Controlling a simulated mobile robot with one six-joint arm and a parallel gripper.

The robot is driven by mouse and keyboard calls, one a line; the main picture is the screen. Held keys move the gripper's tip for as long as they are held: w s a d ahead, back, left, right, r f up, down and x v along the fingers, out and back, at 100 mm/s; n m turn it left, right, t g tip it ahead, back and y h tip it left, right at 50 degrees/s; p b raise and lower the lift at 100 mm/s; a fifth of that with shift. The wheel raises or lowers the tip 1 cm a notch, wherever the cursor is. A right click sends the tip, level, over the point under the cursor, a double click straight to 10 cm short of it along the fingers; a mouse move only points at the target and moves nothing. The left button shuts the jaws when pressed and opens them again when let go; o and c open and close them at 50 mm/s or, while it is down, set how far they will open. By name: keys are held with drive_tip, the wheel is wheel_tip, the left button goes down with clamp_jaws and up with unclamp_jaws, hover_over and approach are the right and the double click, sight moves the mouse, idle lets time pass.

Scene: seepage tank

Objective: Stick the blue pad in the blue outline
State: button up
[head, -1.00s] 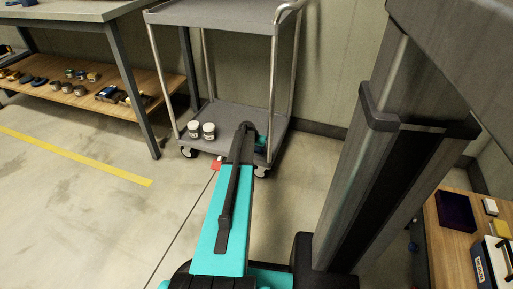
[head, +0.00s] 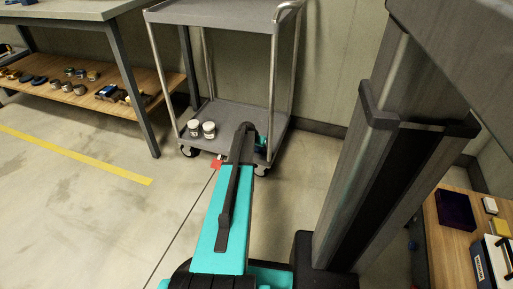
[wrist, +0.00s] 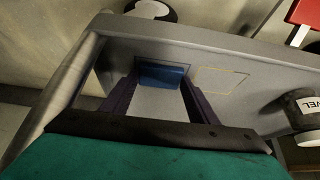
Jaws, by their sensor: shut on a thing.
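In the wrist view the blue pad (wrist: 165,76) is between the fingertips of my gripper (wrist: 160,86), which is shut on it. The pad is over the grey lower shelf (wrist: 245,55) of the cart. A thin dark line, seemingly the blue outline (wrist: 187,73), shows along the far and right sides of the pad; the pad hides the rest. I cannot tell whether the pad touches the shelf.
A pale yellowish outline (wrist: 222,80) lies right of the pad. Two white jars (head: 193,127) stand on the shelf's left part; one labelled jar (wrist: 304,108) shows in the wrist view. Cart posts (head: 272,95) rise around the shelf. A bench (head: 85,85) stands at left.

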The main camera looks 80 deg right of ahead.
drive_tip(key=shift+f, duration=0.1)
drive_tip(key=o, duration=1)
drive_tip(key=shift+c, duration=0.2)
drive_tip(key=shift+a, duration=0.1)
drive_tip(key=p+v, duration=0.4)
drive_tip(key=v, duration=0.9)
drive_tip(key=shift+r+p, duration=0.3)
drive_tip(key=shift+r, duration=0.05)
drive_tip(key=shift+a, duration=0.1)
